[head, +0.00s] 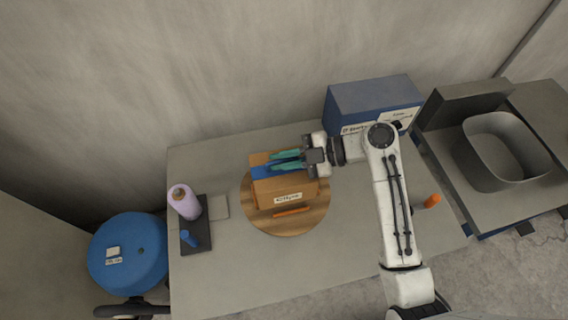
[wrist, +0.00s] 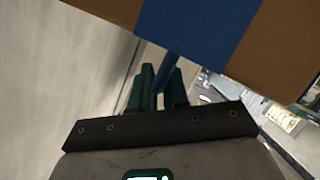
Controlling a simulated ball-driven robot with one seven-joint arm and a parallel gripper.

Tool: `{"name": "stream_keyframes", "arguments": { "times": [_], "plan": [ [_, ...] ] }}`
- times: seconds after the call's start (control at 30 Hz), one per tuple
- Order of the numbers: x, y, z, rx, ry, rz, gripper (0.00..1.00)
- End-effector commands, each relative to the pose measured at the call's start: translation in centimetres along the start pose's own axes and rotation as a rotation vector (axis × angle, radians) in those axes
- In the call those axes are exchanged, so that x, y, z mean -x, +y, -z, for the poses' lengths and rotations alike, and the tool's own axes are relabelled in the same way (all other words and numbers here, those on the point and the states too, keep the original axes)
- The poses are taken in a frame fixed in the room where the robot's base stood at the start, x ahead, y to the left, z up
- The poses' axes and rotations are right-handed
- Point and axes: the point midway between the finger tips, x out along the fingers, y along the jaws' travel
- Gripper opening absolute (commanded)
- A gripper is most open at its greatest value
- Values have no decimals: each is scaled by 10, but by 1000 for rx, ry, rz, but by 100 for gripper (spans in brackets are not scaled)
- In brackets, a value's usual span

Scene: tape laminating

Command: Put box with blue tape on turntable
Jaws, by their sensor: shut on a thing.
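The brown box (head: 269,189) has a blue tape band (head: 262,172) and a white label on its near side. It is over the round wooden turntable (head: 298,227) and appears to rest on it. My gripper (head: 287,160) reaches in from the right at the box's far side, its teal fingers shut on the box by a taped part. In the wrist view the fingers (wrist: 160,90) close around a thin blue piece, and the box's brown face (wrist: 278,45) with its blue tape (wrist: 195,28) fills the top. The box's underside is hidden.
A blue box (head: 365,103) stands behind my arm, and a grey bin (head: 490,160) is at right. An orange object (head: 432,201) lies near the right edge. The table front (head: 235,270) is clear.

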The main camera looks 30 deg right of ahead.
Motion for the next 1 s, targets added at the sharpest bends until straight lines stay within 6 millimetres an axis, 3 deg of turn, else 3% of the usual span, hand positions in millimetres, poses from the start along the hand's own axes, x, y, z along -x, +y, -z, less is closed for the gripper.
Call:
{"name": "stream_keyframes", "arguments": {
  "times": [0.23, 0.5, 0.53, 0.77, 1.0],
  "plan": [
    [-6, -14, -22, -2, 1, -2, 0],
    [-8, -17, -27, 0, 0, -2, 0],
    [-8, -18, -27, -2, -1, 0, 16],
    [-8, -18, -27, -1, -1, 0, 38],
    [-8, -18, -27, -2, -1, 0, 40]
  ]
}}
